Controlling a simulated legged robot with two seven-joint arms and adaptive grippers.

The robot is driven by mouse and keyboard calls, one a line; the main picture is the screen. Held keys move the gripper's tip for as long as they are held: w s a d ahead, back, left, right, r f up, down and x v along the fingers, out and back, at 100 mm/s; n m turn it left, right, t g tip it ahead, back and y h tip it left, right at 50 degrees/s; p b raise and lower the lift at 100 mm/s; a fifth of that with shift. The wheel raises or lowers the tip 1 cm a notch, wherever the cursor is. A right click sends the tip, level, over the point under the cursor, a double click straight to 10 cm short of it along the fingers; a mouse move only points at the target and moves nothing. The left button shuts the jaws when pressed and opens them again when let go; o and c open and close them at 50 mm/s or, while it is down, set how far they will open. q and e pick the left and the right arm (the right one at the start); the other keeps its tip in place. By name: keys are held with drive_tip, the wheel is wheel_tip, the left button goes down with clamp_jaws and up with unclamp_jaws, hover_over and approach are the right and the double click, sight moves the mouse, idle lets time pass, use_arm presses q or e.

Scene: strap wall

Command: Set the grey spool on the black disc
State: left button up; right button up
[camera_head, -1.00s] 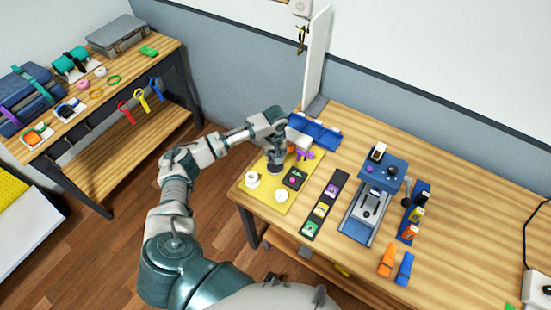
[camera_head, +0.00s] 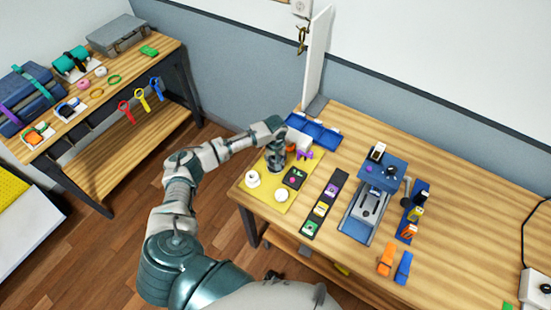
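My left gripper (camera_head: 276,162) points down over the back of the yellow mat (camera_head: 265,198) on the right-hand table. A dark round shape (camera_head: 275,170) shows right under its fingers; it is too small to tell whether this is the black disc, the grey spool or both. The fingers are small and partly hidden by the wrist, so I cannot tell whether they are shut on something. No grey spool stands out clearly elsewhere on the mat. My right gripper is not in view.
White spools (camera_head: 252,179) and a black square pad (camera_head: 294,178) with a pink piece lie on the mat. A blue tray (camera_head: 315,131) and purple-white piece (camera_head: 304,154) are behind. A black strip (camera_head: 324,204) and blue press (camera_head: 372,195) stand to the right.

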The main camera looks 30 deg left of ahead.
use_arm(q)
drive_tip(key=o, duration=1.1)
drive_tip(key=shift+o, duration=0.2)
drive_tip(key=shift+r+b, duration=0.35)
drive_tip(key=shift+r, duration=0.1)
wheel_tip(320, 180, up, 12)
drive_tip(key=shift+s+d+r, duration=0.15)
